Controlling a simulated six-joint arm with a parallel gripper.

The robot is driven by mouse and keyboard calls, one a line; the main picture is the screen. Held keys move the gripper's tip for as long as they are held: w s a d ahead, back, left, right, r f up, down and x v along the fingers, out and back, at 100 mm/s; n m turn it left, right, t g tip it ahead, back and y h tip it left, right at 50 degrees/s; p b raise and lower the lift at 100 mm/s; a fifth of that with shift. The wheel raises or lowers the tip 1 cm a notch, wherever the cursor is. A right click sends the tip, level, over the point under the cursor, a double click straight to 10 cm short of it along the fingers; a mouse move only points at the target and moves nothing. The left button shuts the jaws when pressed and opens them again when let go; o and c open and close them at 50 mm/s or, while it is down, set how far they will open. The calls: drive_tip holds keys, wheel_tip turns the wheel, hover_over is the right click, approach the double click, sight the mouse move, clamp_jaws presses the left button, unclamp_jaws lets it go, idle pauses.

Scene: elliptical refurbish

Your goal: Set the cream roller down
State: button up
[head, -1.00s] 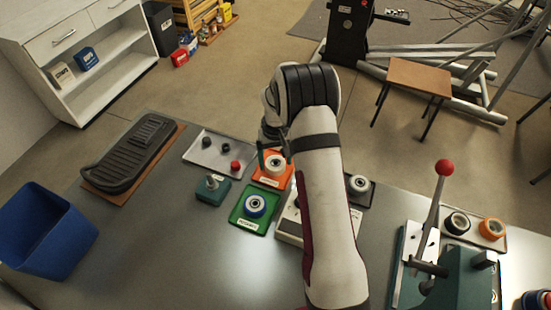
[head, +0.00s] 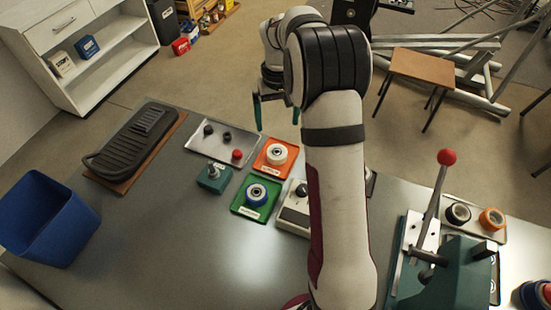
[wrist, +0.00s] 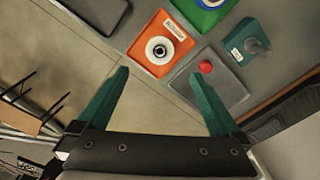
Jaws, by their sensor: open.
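The cream roller (head: 277,154) lies flat in the orange tray (head: 262,165) on the workbench. It also shows in the wrist view (wrist: 159,50), white with a dark centre, inside the orange tray (wrist: 139,56). My gripper (head: 277,122) is open and empty, with its green fingers apart. It is clear of the roller, above and beyond the tray, near the bench's far edge. In the wrist view the fingertips (wrist: 160,75) point toward the tray without touching it.
Beside the orange tray are a green tray (head: 236,208) with a blue-rimmed roller, a teal block fixture (head: 213,181) and a metal tray (head: 196,148) with small knobs. A lever press (head: 453,270) stands at right, a blue bin (head: 45,220) at left. The bench's left front is clear.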

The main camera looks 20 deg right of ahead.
drive_tip(key=s+a+r+m, duration=0.1)
drive_tip(key=s+a+r, duration=0.65)
drive_tip(key=s, duration=0.35)
drive_tip(key=s+a+m+y, duration=0.1)
drive_tip(key=s+a, duration=0.2)
drive_tip(key=s, duration=0.7)
drive_tip(key=s+a+m, duration=0.1)
drive_tip(key=s+a, duration=0.2)
drive_tip(key=s, duration=0.8)
drive_tip(key=shift+s+a+m+y, duration=0.15)
drive_tip(key=shift+a+m+y, duration=0.15)
drive_tip(key=shift+m+y, duration=0.1)
